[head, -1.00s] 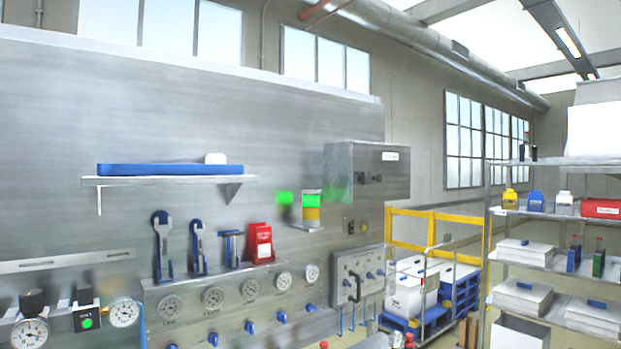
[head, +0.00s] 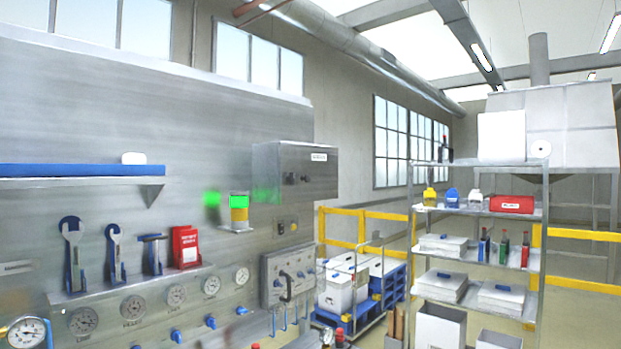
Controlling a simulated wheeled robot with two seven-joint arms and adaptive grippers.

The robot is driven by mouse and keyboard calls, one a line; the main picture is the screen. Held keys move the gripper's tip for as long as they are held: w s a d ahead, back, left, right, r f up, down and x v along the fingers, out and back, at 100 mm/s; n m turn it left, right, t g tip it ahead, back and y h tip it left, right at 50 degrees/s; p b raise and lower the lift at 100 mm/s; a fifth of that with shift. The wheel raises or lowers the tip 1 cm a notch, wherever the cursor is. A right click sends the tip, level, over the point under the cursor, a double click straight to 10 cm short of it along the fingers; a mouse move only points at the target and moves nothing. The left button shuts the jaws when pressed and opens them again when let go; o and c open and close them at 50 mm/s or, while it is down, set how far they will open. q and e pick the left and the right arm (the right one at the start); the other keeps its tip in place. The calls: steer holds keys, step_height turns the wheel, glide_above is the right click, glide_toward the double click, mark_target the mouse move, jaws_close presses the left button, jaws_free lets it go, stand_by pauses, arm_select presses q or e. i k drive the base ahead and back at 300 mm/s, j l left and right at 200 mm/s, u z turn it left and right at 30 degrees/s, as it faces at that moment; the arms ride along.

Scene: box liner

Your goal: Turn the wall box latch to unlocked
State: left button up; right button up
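The box looks shut. Neither of my grippers is in view.
A green-and-yellow signal light (head: 239,212) stands left of the box. Below is a grey panel (head: 270,290) with a handle. A shelf with a blue tray (head: 80,170) juts out at left. A storage rack (head: 541,260) stands at right.

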mark_target(290, 179)
steer(key=i+l+u, duration=0.3)
steer(key=i+l, duration=0.2)
steer(key=i+l+u, duration=0.3)
steer(key=i+l, duration=0.25)
